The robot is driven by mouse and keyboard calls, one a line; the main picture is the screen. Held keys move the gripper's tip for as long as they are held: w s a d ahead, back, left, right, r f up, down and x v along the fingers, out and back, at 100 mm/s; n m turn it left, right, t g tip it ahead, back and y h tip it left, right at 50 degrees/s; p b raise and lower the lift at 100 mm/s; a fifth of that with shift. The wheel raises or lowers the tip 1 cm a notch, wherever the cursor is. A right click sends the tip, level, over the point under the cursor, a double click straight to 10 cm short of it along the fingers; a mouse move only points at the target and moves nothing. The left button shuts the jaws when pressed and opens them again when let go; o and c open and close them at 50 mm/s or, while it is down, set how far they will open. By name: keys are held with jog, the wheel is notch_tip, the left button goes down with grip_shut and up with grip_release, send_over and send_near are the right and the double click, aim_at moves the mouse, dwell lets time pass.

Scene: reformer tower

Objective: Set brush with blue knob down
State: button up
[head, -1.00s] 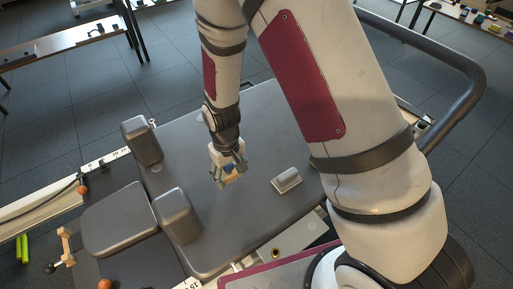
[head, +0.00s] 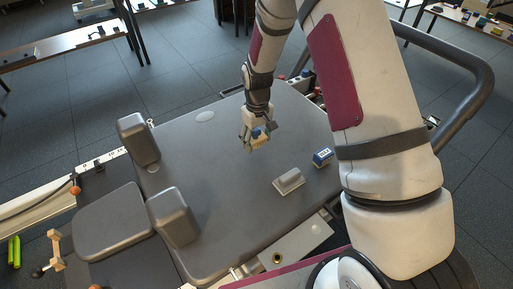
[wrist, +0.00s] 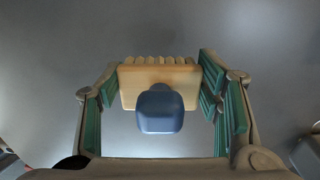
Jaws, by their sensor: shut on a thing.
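The brush with the blue knob has a pale wooden body (wrist: 158,84) with a ribbed far edge and a rounded blue knob (wrist: 160,110) facing the wrist camera. My gripper (head: 257,139) is shut on it, with the teal pads at its two sides in the wrist view. In the head view the brush (head: 261,143) shows small between the fingers, over the grey padded top (head: 215,190). I cannot tell whether its underside touches the padding.
A grey block (head: 289,181) and a blue box with a white label (head: 323,157) lie to the right on the padding. Two grey upright pads (head: 138,140) (head: 174,217) and a headrest (head: 125,222) stand left. The padding around the gripper is clear.

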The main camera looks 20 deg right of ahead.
aim_at(256, 147)
notch_tip(256, 147, down, 4)
jog(key=shift+s+a+r+b, duration=0.15)
jog(key=shift+r+b, duration=0.1)
jog(key=shift+b, duration=0.4)
jog(key=shift+f, duration=0.15)
jog(key=o, duration=1)
notch_tip(256, 147, up, 13)
jog(key=p, duration=0.4)
jog(key=shift+f, duration=0.2)
